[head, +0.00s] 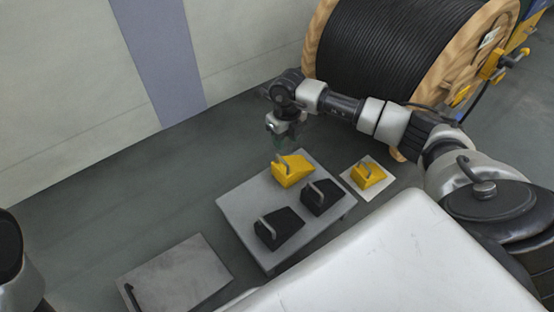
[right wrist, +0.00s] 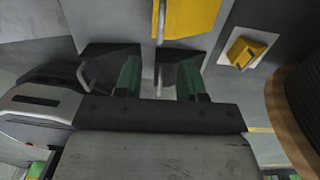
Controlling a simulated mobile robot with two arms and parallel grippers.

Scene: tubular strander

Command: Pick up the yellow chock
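A yellow chock (head: 293,171) with a grey bar handle sits at the far end of a low grey table; in the right wrist view it shows at the top (right wrist: 190,18). A second yellow chock (head: 370,176) sits on a small pale plate (head: 353,185) to the right; it also shows in the right wrist view (right wrist: 243,52). My right gripper (head: 280,145) hangs just above and behind the first yellow chock in the head view. Its green fingers stand apart in the right wrist view (right wrist: 159,78), with nothing visibly gripped. My left gripper is out of view.
Two black chocks (head: 322,196) (head: 279,228) with handles share the grey table (head: 240,205). A large wooden cable reel (head: 312,45) stands behind my right arm. A flat grey plate (head: 178,275) with a dark handle lies at lower left.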

